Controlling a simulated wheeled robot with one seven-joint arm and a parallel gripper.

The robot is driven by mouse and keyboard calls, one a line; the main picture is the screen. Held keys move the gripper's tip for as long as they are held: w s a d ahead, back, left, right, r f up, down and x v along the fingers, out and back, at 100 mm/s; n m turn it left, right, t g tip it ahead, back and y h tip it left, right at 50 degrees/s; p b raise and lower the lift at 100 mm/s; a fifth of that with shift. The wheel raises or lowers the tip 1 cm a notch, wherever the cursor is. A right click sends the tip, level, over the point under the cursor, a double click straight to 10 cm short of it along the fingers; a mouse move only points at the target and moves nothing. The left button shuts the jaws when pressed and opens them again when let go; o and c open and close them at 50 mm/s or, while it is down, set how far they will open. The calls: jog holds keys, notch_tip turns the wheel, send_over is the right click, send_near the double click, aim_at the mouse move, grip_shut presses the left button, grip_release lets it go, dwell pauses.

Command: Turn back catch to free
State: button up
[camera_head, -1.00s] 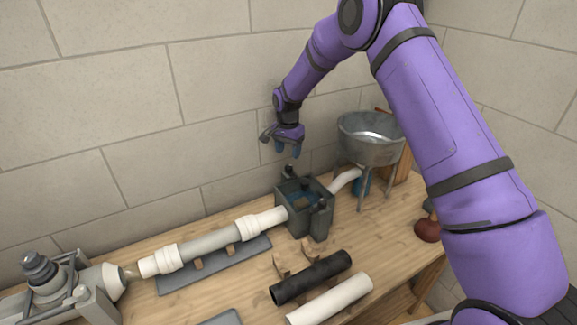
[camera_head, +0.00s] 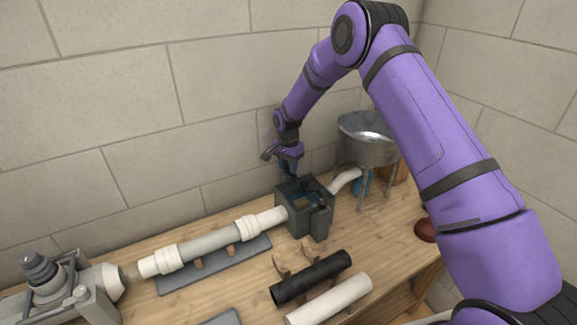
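A dark grey box (camera_head: 305,223) with blue inside stands on the bench, between a white pipe on its left and a white outlet pipe on its right. A small dark catch (camera_head: 319,205) shows on its front side. My gripper (camera_head: 291,171) points down at the back rim of the box. The back catch lies by my fingertips and is mostly hidden by them; its turn cannot be made out. The fingers are small and dark here, so I cannot tell whether they are open, shut or touching the catch.
A metal basin (camera_head: 367,138) on legs stands right of the box. A black pipe (camera_head: 311,278) and a loose white pipe (camera_head: 330,301) lie in front. The block wall is close behind.

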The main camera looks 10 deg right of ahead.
jog(key=shift+n, duration=0.3)
jog(key=shift+c, duration=0.2)
jog(key=n, duration=0.3)
jog(key=shift+n, duration=0.4)
jog(key=n, duration=0.4)
jog(key=shift+n, duration=0.3)
jog(key=n, duration=0.4)
jog(key=shift+d, duration=0.1)
jog(key=shift+n, duration=2.5)
jog(key=o, duration=0.9)
